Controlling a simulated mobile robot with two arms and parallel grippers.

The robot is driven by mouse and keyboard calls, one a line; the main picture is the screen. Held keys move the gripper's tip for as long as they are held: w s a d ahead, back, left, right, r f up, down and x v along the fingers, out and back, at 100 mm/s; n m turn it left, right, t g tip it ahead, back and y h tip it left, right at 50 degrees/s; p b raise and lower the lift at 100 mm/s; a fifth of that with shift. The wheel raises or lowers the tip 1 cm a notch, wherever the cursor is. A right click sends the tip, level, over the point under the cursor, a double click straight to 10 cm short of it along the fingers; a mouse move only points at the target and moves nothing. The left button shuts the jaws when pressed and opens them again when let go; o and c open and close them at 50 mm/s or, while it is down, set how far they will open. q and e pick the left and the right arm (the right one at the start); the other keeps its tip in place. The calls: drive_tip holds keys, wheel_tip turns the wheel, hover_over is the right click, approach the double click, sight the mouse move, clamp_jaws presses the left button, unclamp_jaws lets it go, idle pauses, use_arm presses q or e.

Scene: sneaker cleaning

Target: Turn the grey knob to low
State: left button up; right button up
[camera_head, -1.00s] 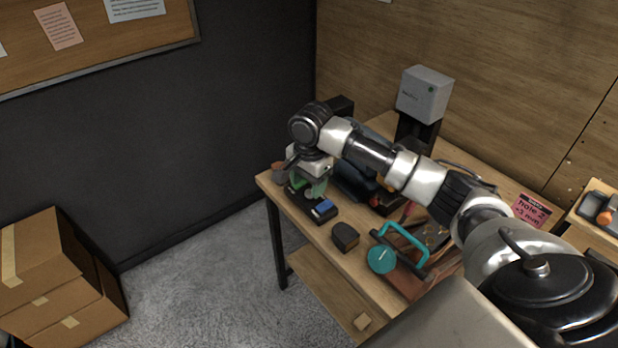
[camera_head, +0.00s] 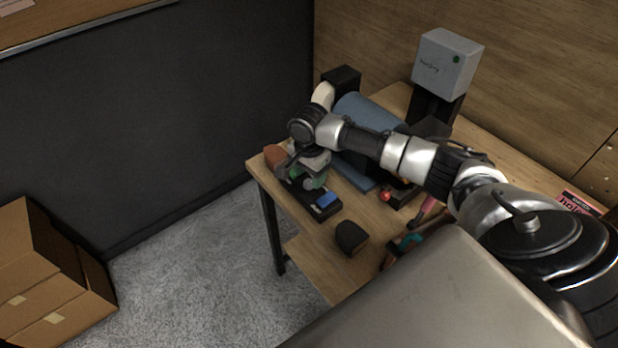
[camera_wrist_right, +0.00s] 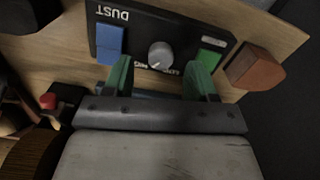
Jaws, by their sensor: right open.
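The grey knob (camera_wrist_right: 160,54) sits on a black panel (camera_wrist_right: 140,22) marked DUST, upside down in the wrist view. A white mark on the knob's lower-left rim faces some partly hidden lettering. A blue switch (camera_wrist_right: 110,42) is left of the knob and a green one (camera_wrist_right: 210,56) is right. My right gripper (camera_wrist_right: 163,70) is open, its green fingers spread on either side, just below the knob in the picture; I cannot tell whether they touch the panel. In the head view my right gripper (camera_head: 307,178) is over the panel (camera_head: 325,211) and hides the knob.
A brown block (camera_wrist_right: 255,68) lies beside the panel's end. A dark brush-like block (camera_head: 351,238) stands near the table's front edge. A red button (camera_head: 386,196) and a blue rolled mat (camera_head: 368,112) are behind. A grey box (camera_head: 447,62) stands high at the back.

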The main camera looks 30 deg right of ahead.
sight(309, 185)
wheel_tip(309, 185, down, 3)
drive_tip(key=shift+r, duration=0.2)
drive_tip(key=shift+c, duration=0.6)
drive_tip(key=c, duration=0.8)
use_arm(q)
drive_tip(key=shift+w+d+r, duration=0.1)
drive_tip(key=shift+w+d, duration=0.15)
drive_tip(key=shift+w, duration=0.2)
drive_tip(key=shift+w+d+r, duration=0.1)
drive_tip(key=shift+w+d, duration=0.1)
drive_tip(key=shift+w, duration=0.25)
